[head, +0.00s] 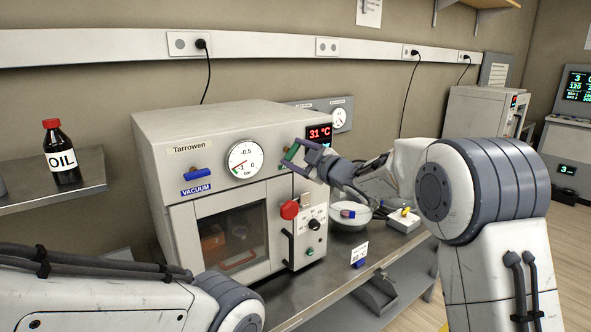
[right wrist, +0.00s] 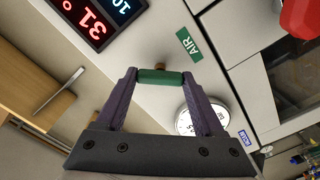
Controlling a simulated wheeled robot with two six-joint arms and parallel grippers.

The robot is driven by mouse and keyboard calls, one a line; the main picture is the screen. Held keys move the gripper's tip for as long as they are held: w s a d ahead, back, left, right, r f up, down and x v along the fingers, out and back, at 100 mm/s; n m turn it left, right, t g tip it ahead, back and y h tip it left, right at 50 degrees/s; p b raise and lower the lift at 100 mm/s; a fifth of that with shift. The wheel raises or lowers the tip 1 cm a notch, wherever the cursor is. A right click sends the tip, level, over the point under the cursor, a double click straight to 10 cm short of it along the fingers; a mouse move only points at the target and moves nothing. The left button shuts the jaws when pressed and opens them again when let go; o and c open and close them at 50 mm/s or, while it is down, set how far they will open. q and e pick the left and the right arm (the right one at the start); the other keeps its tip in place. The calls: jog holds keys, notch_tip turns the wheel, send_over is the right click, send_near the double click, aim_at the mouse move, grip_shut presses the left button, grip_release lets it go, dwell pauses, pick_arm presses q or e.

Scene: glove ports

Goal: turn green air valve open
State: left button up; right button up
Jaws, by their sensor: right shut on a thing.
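The green air valve handle (head: 291,153) is on the upper right of the grey Tarrowen oven's front. My right gripper (head: 296,155) is shut on it. In the right wrist view the green handle (right wrist: 160,77) lies between the two purple fingertips (right wrist: 157,76), with a brass-coloured stem behind it. The green AIR label (right wrist: 189,44) is beside it there. The handle looks tilted in the head view, slanting up to the right. My left arm shows at lower left in the head view, but its gripper is out of sight.
The oven (head: 215,135) carries a round pressure gauge (head: 244,161), a blue vacuum valve handle (head: 197,174), a red knob (head: 289,209) and a red display (head: 319,133). A white bowl (head: 350,216) stands right of the oven. An oil bottle (head: 61,155) stands on the left shelf.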

jog(key=n+b, duration=0.4)
jog(key=shift+f+n, duration=0.25)
jog(key=shift+n, duration=0.05)
jog(key=shift+r+n+b, duration=0.1)
jog(key=shift+n+b, duration=1.5)
jog(key=shift+n, duration=0.3)
jog(key=o, duration=1.4)
jog(key=b+v, duration=0.2)
jog(key=v, duration=0.8)
jog(key=shift+s+d, duration=0.1)
jog(key=shift+s, duration=0.15)
